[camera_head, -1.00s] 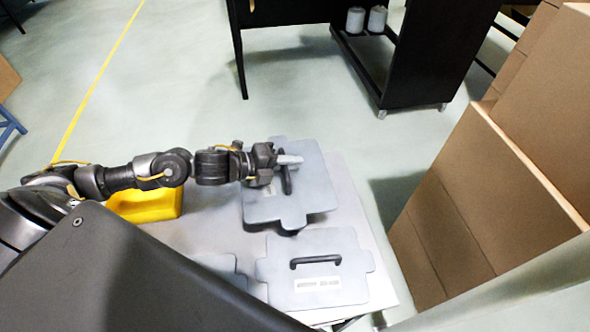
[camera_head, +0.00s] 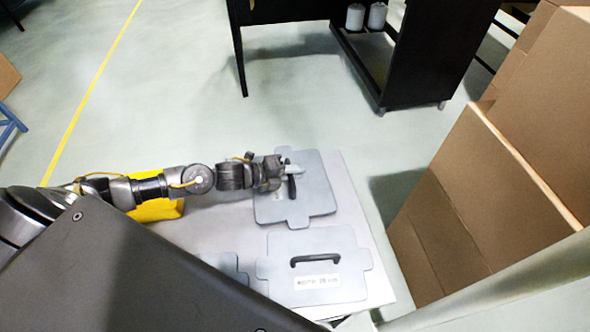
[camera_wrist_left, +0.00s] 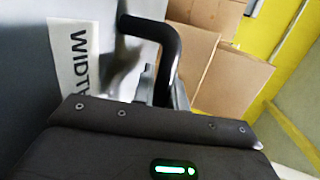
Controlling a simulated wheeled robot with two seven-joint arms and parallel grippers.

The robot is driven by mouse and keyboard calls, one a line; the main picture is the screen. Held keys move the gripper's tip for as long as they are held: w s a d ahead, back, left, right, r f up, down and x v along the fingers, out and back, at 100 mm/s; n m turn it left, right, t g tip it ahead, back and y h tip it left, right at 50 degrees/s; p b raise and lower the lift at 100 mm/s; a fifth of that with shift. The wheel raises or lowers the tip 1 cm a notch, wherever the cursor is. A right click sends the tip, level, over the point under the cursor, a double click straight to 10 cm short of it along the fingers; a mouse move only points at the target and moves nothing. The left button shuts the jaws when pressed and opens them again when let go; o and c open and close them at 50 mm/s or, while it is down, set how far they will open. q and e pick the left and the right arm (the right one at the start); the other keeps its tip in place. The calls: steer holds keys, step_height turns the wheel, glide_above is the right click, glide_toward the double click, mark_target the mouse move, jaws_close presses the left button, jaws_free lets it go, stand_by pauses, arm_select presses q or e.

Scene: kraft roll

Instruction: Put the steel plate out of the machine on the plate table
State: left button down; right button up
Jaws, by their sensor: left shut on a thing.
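A grey steel plate (camera_head: 312,200) with a black handle is at the far part of the plate table (camera_head: 215,228) in the head view. My left gripper (camera_head: 290,171) is shut on its handle. In the left wrist view the black handle (camera_wrist_left: 160,45) rises beside a white label (camera_wrist_left: 82,55) reading "WIDT". The plate looks flat and low over the table; I cannot tell whether it touches. A second plate (camera_head: 340,265) with a black handle and label lies nearer on the table. Part of another plate (camera_head: 225,265) shows at its left, mostly hidden by a dark body part. My right gripper is not seen.
A yellow object (camera_head: 158,210) is at the table's left, behind my arm. Stacked cardboard boxes (camera_head: 445,225) stand close to the table's right. A black rack (camera_head: 425,50) with white rolls is at the back. Clear floor (camera_head: 190,80) lies beyond the table.

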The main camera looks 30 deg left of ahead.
arm_select(q)
steer(key=shift+w+r, duration=0.1)
steer(key=shift+f+b, duration=0.35)
steer(key=shift+f, duration=0.2)
steer(key=c, duration=1.4)
jaws_free()
